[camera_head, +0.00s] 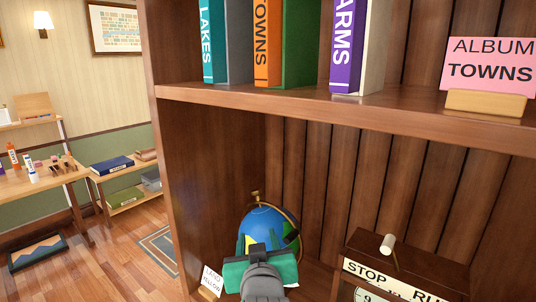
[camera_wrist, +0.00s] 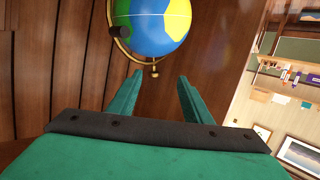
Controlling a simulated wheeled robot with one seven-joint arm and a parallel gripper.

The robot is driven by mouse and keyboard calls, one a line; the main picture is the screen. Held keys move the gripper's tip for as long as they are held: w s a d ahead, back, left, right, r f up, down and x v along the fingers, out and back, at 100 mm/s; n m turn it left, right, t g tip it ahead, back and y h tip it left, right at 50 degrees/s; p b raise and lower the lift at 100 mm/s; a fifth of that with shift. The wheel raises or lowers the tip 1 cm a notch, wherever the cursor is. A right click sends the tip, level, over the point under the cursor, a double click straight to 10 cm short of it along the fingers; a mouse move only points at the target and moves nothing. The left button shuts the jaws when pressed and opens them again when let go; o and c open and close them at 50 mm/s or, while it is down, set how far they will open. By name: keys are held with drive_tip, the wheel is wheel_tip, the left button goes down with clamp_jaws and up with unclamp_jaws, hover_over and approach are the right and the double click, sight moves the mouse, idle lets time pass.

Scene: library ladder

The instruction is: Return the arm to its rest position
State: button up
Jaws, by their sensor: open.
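My gripper (camera_wrist: 158,97) is open in the wrist view, with two green fingers apart and nothing between them. In the head view my gripper (camera_head: 268,240) is inside the lower shelf bay of the wooden bookcase (camera_head: 290,115), seen from behind, and it covers the lower part of a globe (camera_head: 265,222). The globe is blue, green and yellow on a brass stand. In the wrist view the globe (camera_wrist: 152,25) is beyond the fingertips, apart from them, and its top is cut off by the frame edge.
A box lettered "STOP" (camera_head: 395,280) with a pale knob stands right of my gripper. A small white card (camera_head: 211,281) stands left of it. Books, including a purple one (camera_head: 347,45), and a pink sign (camera_head: 488,65) are on the shelf above. Open floor (camera_head: 95,270) lies left.

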drive_tip(key=s+d+f, duration=0.1)
drive_tip(key=s+f, duration=0.3)
drive_tip(key=f, duration=0.6)
drive_tip(key=s+d+f+h, duration=0.1)
drive_tip(key=s+f, duration=0.3)
drive_tip(key=f, duration=0.5)
drive_tip(key=s+d+f, duration=0.1)
drive_tip(key=s+f, duration=0.3)
drive_tip(key=f, duration=0.6)
drive_tip(key=s+f+m, duration=0.1)
drive_tip(key=s+f, duration=0.2)
drive_tip(key=s, duration=1.1)
drive_tip(key=s+f+m, duration=0.1)
drive_tip(key=s+f, duration=0.1)
drive_tip(key=s, duration=1.3)
drive_tip(key=shift+s+a+f, duration=0.3)
drive_tip(key=shift+a+f, duration=0.1)
drive_tip(key=shift+a, duration=0.05)
drive_tip(key=c, duration=0.4)
drive_tip(key=shift+o, duration=0.2)
